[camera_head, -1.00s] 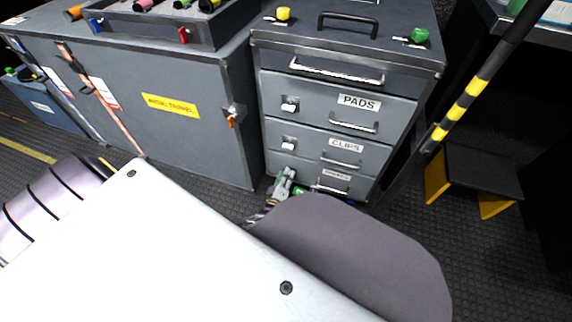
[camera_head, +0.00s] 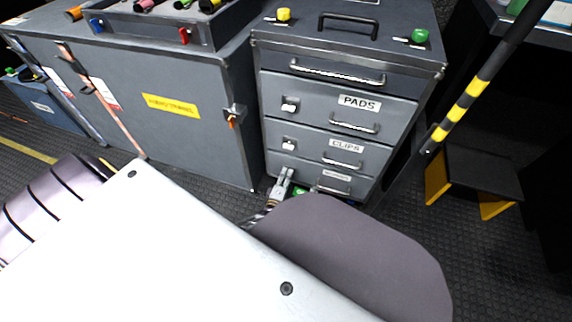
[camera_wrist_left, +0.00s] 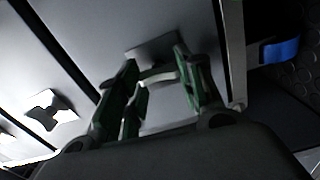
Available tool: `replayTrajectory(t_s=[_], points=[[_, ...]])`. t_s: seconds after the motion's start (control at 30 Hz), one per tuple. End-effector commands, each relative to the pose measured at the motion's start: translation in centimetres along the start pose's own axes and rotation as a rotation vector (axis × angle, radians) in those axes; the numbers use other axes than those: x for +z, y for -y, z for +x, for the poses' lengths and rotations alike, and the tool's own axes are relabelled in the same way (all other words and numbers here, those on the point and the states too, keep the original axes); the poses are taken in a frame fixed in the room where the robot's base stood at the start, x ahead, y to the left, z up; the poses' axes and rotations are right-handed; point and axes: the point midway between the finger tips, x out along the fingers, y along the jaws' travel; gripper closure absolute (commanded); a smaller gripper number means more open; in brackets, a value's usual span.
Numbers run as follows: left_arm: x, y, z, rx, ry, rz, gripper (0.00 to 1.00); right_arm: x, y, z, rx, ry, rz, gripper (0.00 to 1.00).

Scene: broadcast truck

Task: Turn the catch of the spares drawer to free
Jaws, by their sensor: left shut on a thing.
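The grey cabinet has a stack of drawers labelled PADS (camera_head: 359,102) and CLIPS (camera_head: 346,145), with a lowest drawer (camera_head: 337,177) whose small label is hard to read now. My left gripper (camera_head: 286,173) is at the left end of that lowest drawer, where its catch is hidden in the head view. In the left wrist view, the pale catch (camera_wrist_left: 158,74) on its square plate sits between the green fingers of my left gripper (camera_wrist_left: 160,88), which is shut on it. The catch's exact angle is hard to tell. My right gripper is not in view.
The PADS catch (camera_head: 290,104) and CLIPS catch (camera_head: 288,144) stick out above my gripper. A grey case (camera_head: 190,140) with an orange latch stands close on the left. A black and yellow pole (camera_head: 470,90) and a step stool (camera_head: 480,172) are on the right.

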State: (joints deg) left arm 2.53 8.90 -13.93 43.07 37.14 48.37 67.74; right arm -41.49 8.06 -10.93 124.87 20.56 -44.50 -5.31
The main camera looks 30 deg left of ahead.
Motion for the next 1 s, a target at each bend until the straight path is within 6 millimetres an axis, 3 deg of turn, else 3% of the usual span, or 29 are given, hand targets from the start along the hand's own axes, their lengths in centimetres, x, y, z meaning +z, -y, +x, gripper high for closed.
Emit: replayTrajectory(t_s=[0.27,0.3,0.43,1.0], points=[[-0.12,0.07,-0.03,-0.001,-0.002,0.001,0.87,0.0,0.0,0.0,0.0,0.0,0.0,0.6],[-0.12,0.07,-0.03,-0.001,-0.001,0.001,0.58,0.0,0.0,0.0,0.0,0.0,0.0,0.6],[-0.09,0.06,-0.02,-0.001,-0.001,0.001,0.41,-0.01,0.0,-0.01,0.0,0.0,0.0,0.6],[-0.02,0.1,-0.63,-0.002,0.0,0.001,0.41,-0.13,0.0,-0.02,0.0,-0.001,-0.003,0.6]])
